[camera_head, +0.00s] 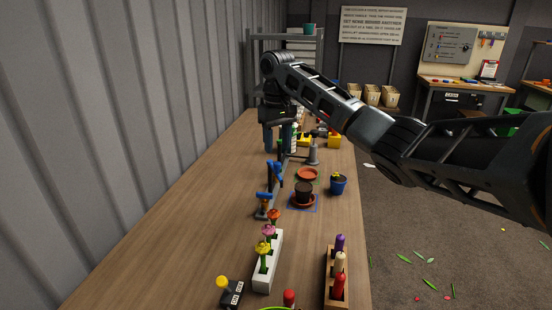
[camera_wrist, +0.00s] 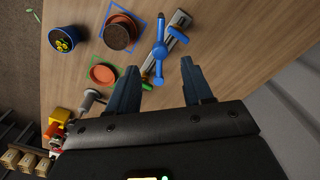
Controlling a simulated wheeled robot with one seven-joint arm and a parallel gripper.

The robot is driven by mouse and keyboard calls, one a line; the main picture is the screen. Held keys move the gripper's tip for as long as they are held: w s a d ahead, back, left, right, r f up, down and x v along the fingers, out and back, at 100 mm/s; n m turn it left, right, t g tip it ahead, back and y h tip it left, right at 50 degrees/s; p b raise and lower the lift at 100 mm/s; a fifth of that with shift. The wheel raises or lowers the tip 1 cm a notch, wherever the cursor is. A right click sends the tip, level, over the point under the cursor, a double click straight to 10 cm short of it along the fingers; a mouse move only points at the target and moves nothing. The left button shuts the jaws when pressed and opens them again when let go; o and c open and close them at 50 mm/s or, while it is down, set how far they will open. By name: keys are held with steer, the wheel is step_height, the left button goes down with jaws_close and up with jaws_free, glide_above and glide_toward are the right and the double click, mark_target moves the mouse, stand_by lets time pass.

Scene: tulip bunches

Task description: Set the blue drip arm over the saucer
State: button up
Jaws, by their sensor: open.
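The blue drip arm (camera_head: 276,172) stands on a post near the wall side of the bench; in the wrist view (camera_wrist: 159,48) it runs up and down the picture, beside both saucers and over neither. An empty terracotta saucer (camera_head: 307,174) lies inside a green outline, also in the wrist view (camera_wrist: 103,74). A dark-filled pot (camera_head: 303,190) stands on another saucer (camera_head: 303,203) inside a blue outline, also in the wrist view (camera_wrist: 120,34). My gripper (camera_head: 278,147) is open and empty, beyond the drip arm in the head view. Its fingers (camera_wrist: 160,72) point towards the arm without visible contact.
A blue pot with yellow flowers (camera_head: 339,184) stands right of the saucers. A grey cone-shaped item (camera_head: 313,154) is behind them. Nearer are a white flower holder (camera_head: 268,262) and a wooden rack (camera_head: 329,288). The corrugated wall bounds the bench's left side, where bare wood is free.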

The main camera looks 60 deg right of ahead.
mark_target(277, 163)
steer(key=shift+f+p, duration=0.3)
steer(key=shift+f, duration=2.7)
jaws_close()
